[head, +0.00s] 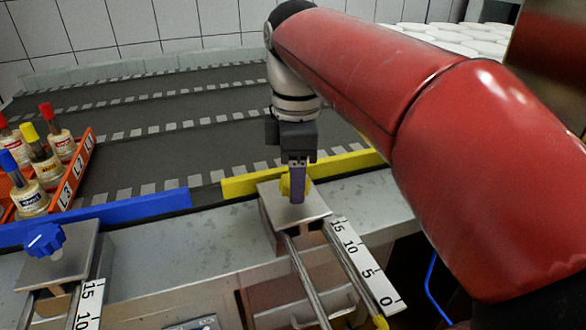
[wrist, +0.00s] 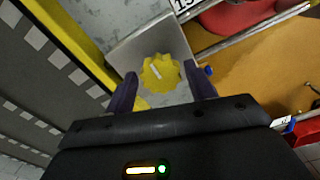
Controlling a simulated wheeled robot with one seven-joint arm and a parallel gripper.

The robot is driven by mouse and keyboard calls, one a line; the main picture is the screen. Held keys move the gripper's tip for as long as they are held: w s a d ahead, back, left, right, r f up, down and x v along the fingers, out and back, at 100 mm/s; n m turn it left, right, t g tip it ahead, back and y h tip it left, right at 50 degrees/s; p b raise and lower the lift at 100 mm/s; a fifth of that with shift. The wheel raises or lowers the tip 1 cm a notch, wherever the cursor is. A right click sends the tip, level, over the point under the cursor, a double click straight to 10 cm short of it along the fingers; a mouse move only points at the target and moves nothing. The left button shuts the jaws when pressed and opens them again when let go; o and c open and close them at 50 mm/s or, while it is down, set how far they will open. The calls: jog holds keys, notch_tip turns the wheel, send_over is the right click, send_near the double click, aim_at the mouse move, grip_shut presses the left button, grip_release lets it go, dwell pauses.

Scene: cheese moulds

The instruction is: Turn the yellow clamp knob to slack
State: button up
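The yellow clamp knob (wrist: 166,80) sits on a grey metal plate (wrist: 127,48) in the wrist view. It has a scalloped edge and a white pointer line slanting from upper left to lower right. My gripper (wrist: 160,69) is open, one dark purple finger on each side of the knob, with small gaps visible. In the head view my gripper (head: 297,196) points down over the plate (head: 318,205), and its finger hides most of the yellow knob (head: 284,186). Whether the fingers are fully down at knob height is hard to tell.
A blue knob (head: 45,239) stands on a similar plate at left. A white scale (head: 364,268) and metal rods run forward from the yellow knob's plate. Yellow (head: 238,186) and blue (head: 130,208) rails lie behind. An orange crate (head: 75,170) holds several capped bottles.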

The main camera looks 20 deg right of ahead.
jog(key=shift+o, duration=1)
notch_tip(320, 180, up, 7)
jog(key=shift+r, duration=0.4)
